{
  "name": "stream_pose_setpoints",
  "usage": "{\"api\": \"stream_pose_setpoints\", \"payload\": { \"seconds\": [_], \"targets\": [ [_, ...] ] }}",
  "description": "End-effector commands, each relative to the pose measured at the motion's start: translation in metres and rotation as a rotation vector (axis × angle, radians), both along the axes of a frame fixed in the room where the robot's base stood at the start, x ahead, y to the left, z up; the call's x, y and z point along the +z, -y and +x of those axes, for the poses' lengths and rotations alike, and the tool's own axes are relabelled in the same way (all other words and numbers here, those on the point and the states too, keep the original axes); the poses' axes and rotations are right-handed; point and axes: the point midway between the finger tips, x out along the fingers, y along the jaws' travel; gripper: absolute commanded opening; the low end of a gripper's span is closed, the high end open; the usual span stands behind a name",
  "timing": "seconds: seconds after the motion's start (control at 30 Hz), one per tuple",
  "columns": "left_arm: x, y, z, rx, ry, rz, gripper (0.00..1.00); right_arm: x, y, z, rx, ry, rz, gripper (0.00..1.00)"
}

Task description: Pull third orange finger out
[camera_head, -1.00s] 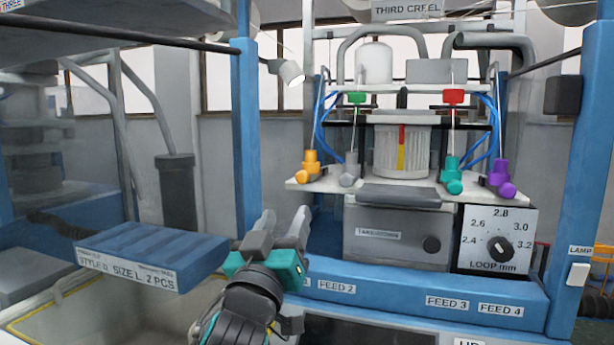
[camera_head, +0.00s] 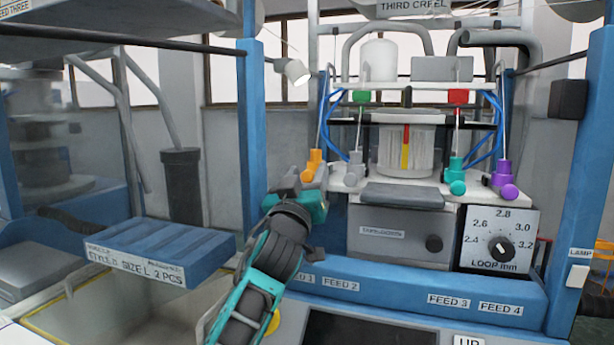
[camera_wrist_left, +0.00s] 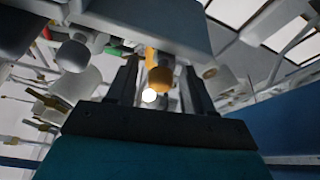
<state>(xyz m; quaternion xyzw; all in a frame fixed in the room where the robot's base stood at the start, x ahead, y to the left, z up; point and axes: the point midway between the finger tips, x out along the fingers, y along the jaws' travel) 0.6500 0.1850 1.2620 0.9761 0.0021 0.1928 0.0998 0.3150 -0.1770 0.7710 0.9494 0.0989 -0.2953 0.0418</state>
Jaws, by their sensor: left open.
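The orange finger (camera_head: 313,165) stands at the left end of the white plate on the knitting machine, above the FEED 1 label; its lower part is partly hidden by my gripper. My left gripper (camera_head: 300,183) is open, just below and in front of it. In the left wrist view the orange finger (camera_wrist_left: 160,75) shows between the two spread jaws (camera_wrist_left: 160,90), apparently with gaps on both sides; I cannot tell whether either jaw touches it. My right gripper is not in view.
A grey finger (camera_head: 352,172) stands close to the right of the orange one. Teal (camera_head: 456,176) and purple (camera_head: 503,182) fingers stand farther right. A blue post (camera_head: 252,130) rises at the left. A blue tray (camera_head: 160,245) lies left of my arm.

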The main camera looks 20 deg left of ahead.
Motion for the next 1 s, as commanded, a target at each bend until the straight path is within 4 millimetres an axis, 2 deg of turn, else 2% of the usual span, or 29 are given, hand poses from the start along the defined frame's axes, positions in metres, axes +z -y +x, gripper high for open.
{"api": "stream_pose_setpoints", "payload": {
  "seconds": [0.2, 0.73, 1.0],
  "targets": [
    [-0.0002, -0.0001, 0.0002, 0.0, 0.0, 0.001, 0.52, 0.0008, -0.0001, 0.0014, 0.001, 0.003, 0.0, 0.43],
    [-0.0005, 0.0, 0.0, 0.0, -0.001, 0.001, 0.01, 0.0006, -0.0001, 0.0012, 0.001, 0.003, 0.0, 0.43],
    [-0.0006, 0.0, -0.0001, 0.0, -0.001, 0.001, 0.0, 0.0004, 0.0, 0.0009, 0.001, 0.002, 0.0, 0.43]
  ]
}}
